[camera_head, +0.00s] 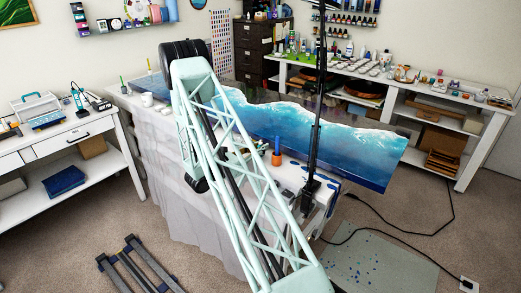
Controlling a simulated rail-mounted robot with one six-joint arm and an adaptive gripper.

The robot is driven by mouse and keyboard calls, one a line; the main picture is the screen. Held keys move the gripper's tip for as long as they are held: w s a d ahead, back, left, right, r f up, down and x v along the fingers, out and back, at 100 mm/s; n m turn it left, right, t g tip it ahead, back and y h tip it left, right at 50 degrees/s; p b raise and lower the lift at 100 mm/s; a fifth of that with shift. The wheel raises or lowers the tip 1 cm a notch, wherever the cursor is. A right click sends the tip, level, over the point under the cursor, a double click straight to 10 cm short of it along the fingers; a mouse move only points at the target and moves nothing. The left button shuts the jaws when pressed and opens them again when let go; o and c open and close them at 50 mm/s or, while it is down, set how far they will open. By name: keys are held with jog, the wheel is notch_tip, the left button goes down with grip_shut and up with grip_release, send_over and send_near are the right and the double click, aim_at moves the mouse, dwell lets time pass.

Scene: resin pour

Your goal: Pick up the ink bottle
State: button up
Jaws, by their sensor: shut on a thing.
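I cannot make out which thing is the ink bottle. Several small bottles (350,20) stand on the wall shelf at the upper right, and more small containers stand on the back workbench, too small to tell apart. My pale green lattice arm rises from the bottom middle to a black joint at the upper left. My gripper does not show; the arm hides part of the table behind it, and I cannot see what the gripper holds.
A blue-and-white wave resin panel (330,140) lies across the draped middle table. An orange cylinder (276,159) and a black upright stand (315,120) are near its front edge. A white desk (70,135) is at left, a cluttered workbench (440,97) at right. Black cables (400,233) cross the floor.

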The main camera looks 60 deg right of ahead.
jog(key=shift+a+r, duration=0.1)
jog(key=shift+r, duration=1.25)
jog(key=s+a+r, duration=0.1)
jog(key=s+a, duration=0.8)
jog(key=a, duration=0.3)
jog(key=shift+s+a+r+p, duration=0.15)
jog(key=shift+s+a+p, duration=0.15)
jog(key=shift+a+p, duration=0.05)
jog(key=w+a+f+n+t, duration=0.2)
jog(key=w+a+t, duration=0.2)
jog(key=w+a, duration=0.65)
jog(key=w+a+f+n+t, duration=0.2)
jog(key=w+a+n+t, duration=0.15)
jog(key=w+a, duration=0.75)
jog(key=w+a+f+n+t+y, duration=0.1)
jog(key=w+a+t, duration=0.1)
jog(key=a, duration=0.8)
jog(key=w+a+f+n+t+y+b, duration=0.1)
jog(key=w+a+n+t, duration=0.1)
jog(key=a, duration=0.8)
jog(key=w+a+f+n+t+y, duration=0.1)
jog(key=w+a+f+t, duration=0.1)
jog(key=a, duration=0.9)
jog(key=shift+w+t+b, duration=0.3)
jog(key=shift+w+t, duration=0.35)
jog(key=shift+w, duration=0.05)
